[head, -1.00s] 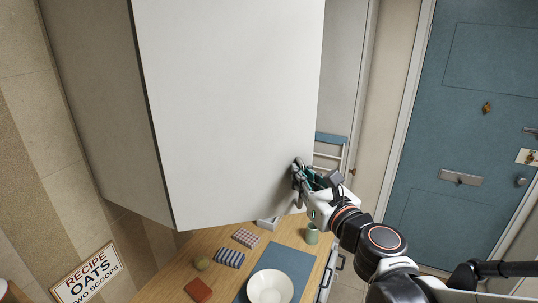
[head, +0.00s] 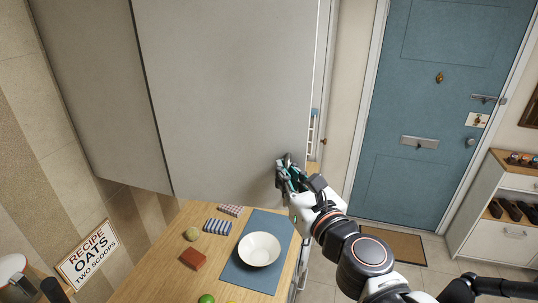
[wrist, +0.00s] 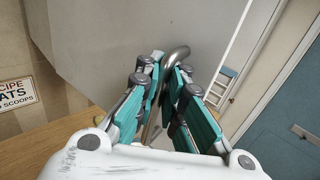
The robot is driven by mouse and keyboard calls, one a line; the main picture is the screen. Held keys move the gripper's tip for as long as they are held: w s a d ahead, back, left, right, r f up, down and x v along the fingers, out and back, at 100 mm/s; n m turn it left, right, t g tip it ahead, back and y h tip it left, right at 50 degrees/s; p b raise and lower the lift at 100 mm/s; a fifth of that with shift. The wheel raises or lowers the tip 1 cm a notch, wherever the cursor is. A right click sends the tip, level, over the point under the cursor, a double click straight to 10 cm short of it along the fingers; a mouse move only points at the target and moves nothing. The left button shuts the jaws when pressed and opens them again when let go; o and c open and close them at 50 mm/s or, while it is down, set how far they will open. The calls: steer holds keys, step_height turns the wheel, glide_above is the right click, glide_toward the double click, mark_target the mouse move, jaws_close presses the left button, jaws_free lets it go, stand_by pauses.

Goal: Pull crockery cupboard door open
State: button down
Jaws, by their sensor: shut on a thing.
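The crockery cupboard door (head: 225,90) is a large plain pale grey panel on the wall cupboard in the head view. Its grey face also fills the upper middle of the wrist view (wrist: 110,40). A curved metal bar handle (wrist: 180,52) stands out from it. My gripper (head: 286,168) is at the door's lower right corner. In the wrist view my gripper (wrist: 165,80) has its teal-padded fingers on both sides of the handle, shut on it. In the head view the fingers hide the handle. I cannot tell how far the door stands open.
Below is a wooden counter (head: 155,265) with a white bowl (head: 259,249) on a blue mat (head: 240,277), a striped cloth (head: 217,226) and a red block (head: 193,259). A blue house door (head: 440,120) and a white shelf unit (head: 500,215) stand at the right.

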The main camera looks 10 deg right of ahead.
steer(key=shift+s+a, duration=0.15)
steer(key=shift+s, duration=0.25)
steer(key=c, duration=1.7)
jaws_free()
steer(key=shift+s, duration=0.1)
steer(key=v, duration=0.7)
steer(key=shift+s, duration=0.2)
steer(key=shift+f, duration=0.1)
